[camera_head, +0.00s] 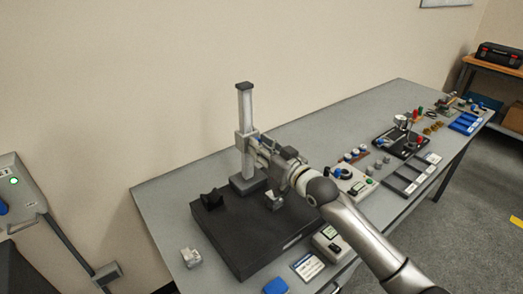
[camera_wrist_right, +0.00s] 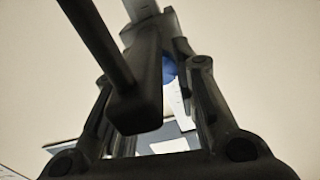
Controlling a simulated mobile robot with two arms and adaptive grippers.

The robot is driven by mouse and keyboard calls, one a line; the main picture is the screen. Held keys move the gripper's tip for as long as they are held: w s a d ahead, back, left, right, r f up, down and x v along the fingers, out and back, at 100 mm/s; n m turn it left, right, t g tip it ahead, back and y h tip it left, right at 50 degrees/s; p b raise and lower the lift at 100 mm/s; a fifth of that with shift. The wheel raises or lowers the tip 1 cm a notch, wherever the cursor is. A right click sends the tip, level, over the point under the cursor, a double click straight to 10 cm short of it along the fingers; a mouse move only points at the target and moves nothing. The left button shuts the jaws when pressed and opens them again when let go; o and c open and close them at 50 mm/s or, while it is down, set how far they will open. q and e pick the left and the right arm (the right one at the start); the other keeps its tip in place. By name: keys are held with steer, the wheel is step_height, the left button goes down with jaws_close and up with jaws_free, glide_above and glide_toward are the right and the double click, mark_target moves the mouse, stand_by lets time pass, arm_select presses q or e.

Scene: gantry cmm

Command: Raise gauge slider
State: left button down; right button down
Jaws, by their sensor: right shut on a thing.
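The height gauge column (camera_head: 246,110) stands upright on the dark granite plate (camera_head: 240,250), with a dark cap on top. The gauge slider (camera_head: 246,146) sits around the column, at roughly its middle height. My right gripper (camera_head: 264,152) reaches in from the right and is shut on the gauge slider; the exact contact is partly hidden by the gripper itself. In the right wrist view a dark part of the slider (camera_wrist_right: 145,95) lies between the two fingers, with the grey column (camera_wrist_right: 140,8) behind it. My left gripper is not in view.
A dark V-shaped block (camera_head: 211,198) and a small metal piece (camera_head: 273,200) rest on the plate. A small metal block (camera_head: 191,257) sits on the table left of it. Instruments and trays fill the table (camera_head: 388,92) to the right. The wall is close behind.

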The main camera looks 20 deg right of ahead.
step_height(320, 180, up, 5)
steer(key=p, duration=0.3)
steer(key=shift+r, duration=0.2)
steer(key=shift+f, duration=0.15)
steer(key=c, duration=1.1)
jaws_free()
steer(key=shift+f, duration=0.1)
steer(key=shift+s, duration=0.1)
steer(key=v, duration=1.2)
